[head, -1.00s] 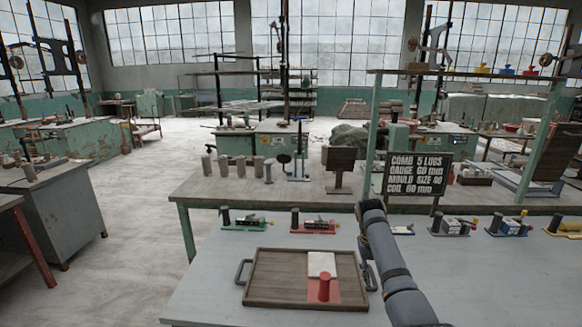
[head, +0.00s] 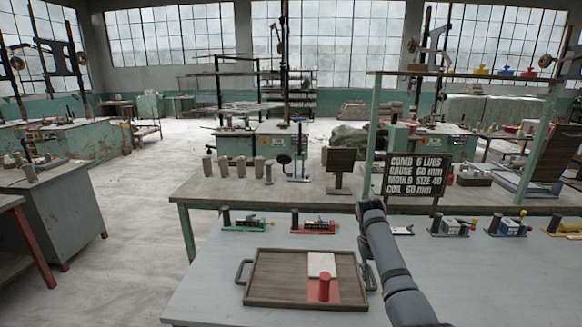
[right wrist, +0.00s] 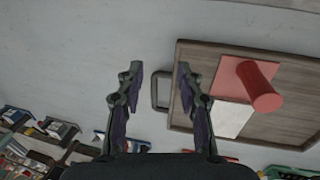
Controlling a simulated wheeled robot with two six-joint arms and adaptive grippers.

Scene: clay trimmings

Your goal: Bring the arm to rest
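My right arm comes in from the lower right in the head view, and its gripper (head: 367,271) points down by the right side of a brown wooden tray (head: 268,294). In the right wrist view the gripper (right wrist: 157,88) is open, with a wide gap and nothing held between its fingers. The tray (right wrist: 300,128) lies to the right there, with its handle (right wrist: 155,90) showing between and below the fingers. My left gripper is out of view.
Along the bench's back edge stand several small tools, among them a green one (head: 243,224), a red one (head: 314,226) and a blue one (head: 508,227). A black sign (head: 416,174) stands behind. The grey bench (head: 450,280) is clear to the right of my arm.

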